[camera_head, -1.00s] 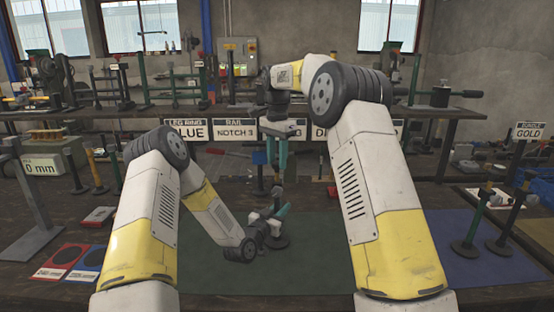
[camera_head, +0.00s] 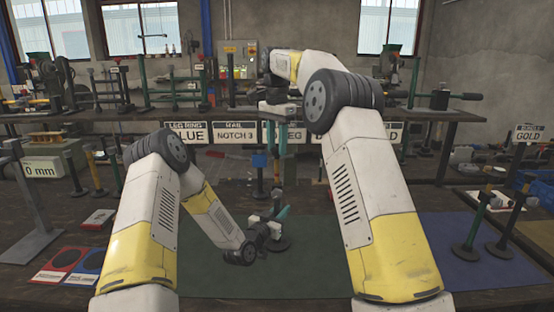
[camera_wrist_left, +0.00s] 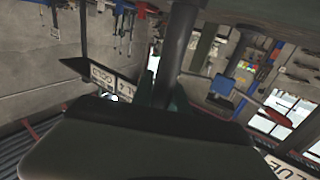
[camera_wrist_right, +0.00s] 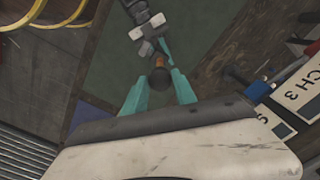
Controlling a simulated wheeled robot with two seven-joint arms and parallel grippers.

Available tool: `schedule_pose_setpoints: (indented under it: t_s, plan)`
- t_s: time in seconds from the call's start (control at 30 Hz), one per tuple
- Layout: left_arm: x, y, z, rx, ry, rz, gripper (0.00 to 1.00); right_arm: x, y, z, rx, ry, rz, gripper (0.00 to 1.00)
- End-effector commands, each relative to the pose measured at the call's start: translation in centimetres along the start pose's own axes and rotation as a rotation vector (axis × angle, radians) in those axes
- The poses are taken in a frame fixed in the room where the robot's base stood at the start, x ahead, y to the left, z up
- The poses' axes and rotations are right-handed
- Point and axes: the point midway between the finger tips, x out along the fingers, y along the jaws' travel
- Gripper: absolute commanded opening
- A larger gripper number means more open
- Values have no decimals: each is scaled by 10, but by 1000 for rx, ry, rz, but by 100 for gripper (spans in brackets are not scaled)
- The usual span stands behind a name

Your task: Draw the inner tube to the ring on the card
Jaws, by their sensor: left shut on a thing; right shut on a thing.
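A dark telescoping stand stands on its round base (camera_head: 276,244) on the green mat. My left gripper (camera_head: 281,214) is shut around its lower post, low over the mat. In the left wrist view the dark post (camera_wrist_left: 181,45) passes between the teal fingers. My right gripper (camera_head: 278,150) is above, shut on the upper inner tube (camera_head: 277,172). In the right wrist view a brown and black tube end (camera_wrist_right: 160,76) lies between the teal fingertips. Cards behind include a leg ring card reading BLUE (camera_head: 190,133), partly cut off. Ring marks on the tube are too small to tell.
The green mat (camera_head: 315,262) is clear around the base.

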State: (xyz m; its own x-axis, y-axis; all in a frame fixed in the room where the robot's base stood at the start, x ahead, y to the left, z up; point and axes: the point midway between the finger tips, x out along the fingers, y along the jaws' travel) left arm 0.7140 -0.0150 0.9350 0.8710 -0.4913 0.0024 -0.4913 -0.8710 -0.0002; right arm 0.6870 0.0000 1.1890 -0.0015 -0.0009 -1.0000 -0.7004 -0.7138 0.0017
Motion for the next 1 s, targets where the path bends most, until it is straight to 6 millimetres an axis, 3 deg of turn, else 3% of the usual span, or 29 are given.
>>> schedule_pose_setpoints:
  t_s: [0.2, 0.57, 0.6, 0.7, 1.0]
  plan:
    - [-1, 0, 2, 0, -4, 1, 0, -31, -1, 0, 0, 3, -7, 0]
    - [-1, 0, 2, -1, -6, 1, 0, -36, 0, 1, -1, 2, -4, 0]
    - [-1, 0, 2, -1, -6, 1, 0, -36, 0, 1, -1, 2, -4, 35]
    - [-1, 0, 2, -1, -6, 1, 0, -36, 0, 1, -1, 2, -4, 54]
    - [-1, 0, 2, -1, -5, 0, 0, -34, 0, 1, -1, 1, -2, 55]
